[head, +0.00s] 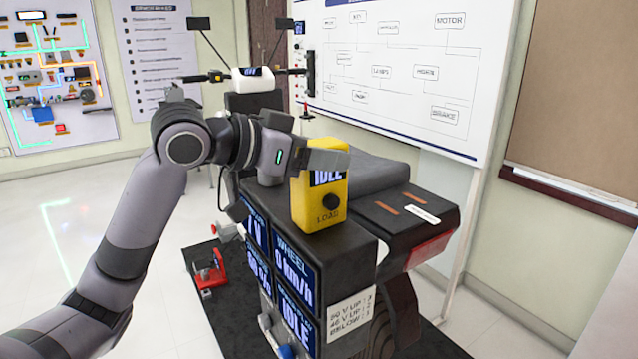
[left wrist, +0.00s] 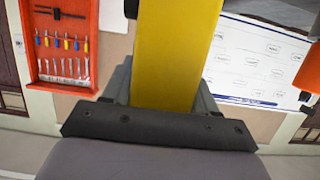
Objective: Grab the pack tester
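The pack tester (head: 318,212) is a yellow box with a display reading IDLE and a dark knob marked LOAD. It stands upright on the black cabinet (head: 352,243). My left gripper (head: 322,160) is at its upper part, and one finger crosses in front of the display. In the left wrist view the yellow body (left wrist: 172,50) fills the space between the two fingers (left wrist: 163,98), with no clear gap at either side. The far finger is hidden in the head view. My right gripper is not in view.
The cabinet has blue displays (head: 294,272) on its front. A dark seat and tail (head: 400,205) lie close to the right of the tester. Handlebars (head: 255,78) rise behind. A whiteboard (head: 400,70) stands at the back right. The floor (head: 165,260) at left is clear.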

